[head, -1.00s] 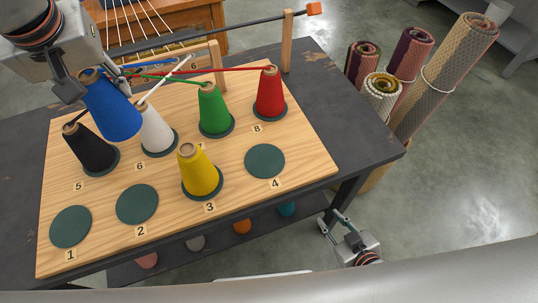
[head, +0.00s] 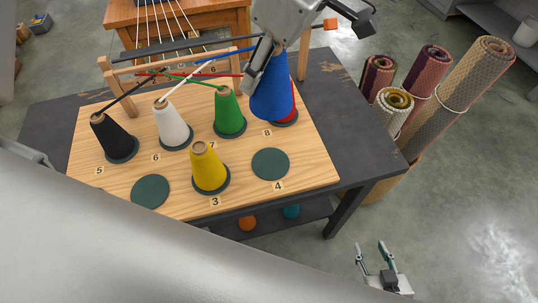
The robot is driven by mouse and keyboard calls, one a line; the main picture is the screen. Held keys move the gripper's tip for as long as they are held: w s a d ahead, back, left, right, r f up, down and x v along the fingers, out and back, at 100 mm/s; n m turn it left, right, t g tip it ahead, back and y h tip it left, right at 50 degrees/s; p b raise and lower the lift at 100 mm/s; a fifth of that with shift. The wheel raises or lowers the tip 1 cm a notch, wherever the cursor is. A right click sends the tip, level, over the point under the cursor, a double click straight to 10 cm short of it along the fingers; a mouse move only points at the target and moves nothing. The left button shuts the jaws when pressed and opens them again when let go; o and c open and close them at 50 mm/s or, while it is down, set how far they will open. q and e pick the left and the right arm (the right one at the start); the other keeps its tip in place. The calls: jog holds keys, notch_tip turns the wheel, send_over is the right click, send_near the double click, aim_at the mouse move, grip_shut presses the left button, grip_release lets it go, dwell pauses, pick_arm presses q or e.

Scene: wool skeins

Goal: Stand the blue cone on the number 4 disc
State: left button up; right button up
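The blue cone (head: 268,98) hangs from my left gripper (head: 264,68), which is shut on its top. It is slightly tilted and covers most of the red cone (head: 291,103) at disc 8. The number 4 disc (head: 270,164) is dark green, flat and empty, at the board's right front, below the blue cone in the picture. A blue strand (head: 222,55) runs from the blue cone's top to the left. My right gripper (head: 370,250) is open and empty at the lower right, off the table.
Yellow (head: 209,172), green (head: 229,114), white (head: 171,127) and black (head: 112,138) cones stand on discs. Disc 2 (head: 150,191) is empty. Strands stretch to a wooden frame (head: 121,90) behind. Rolled rugs (head: 468,80) stand right of the table.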

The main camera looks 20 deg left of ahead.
aim_at(289, 109)
pick_arm(q)
notch_tip(289, 109, down, 20)
jog(key=shift+r+b, duration=0.15)
jog(key=shift+b, duration=0.8)
jog(key=shift+c, duration=0.2)
jog(key=shift+f, duration=0.2)
jog(key=o, duration=1.3)
jog(key=shift+r, duration=0.1)
jog(key=v, duration=1.2)
jog(key=shift+r+p, duration=0.1)
jog(key=shift+p, duration=0.25)
jog(key=shift+s, duration=0.1)
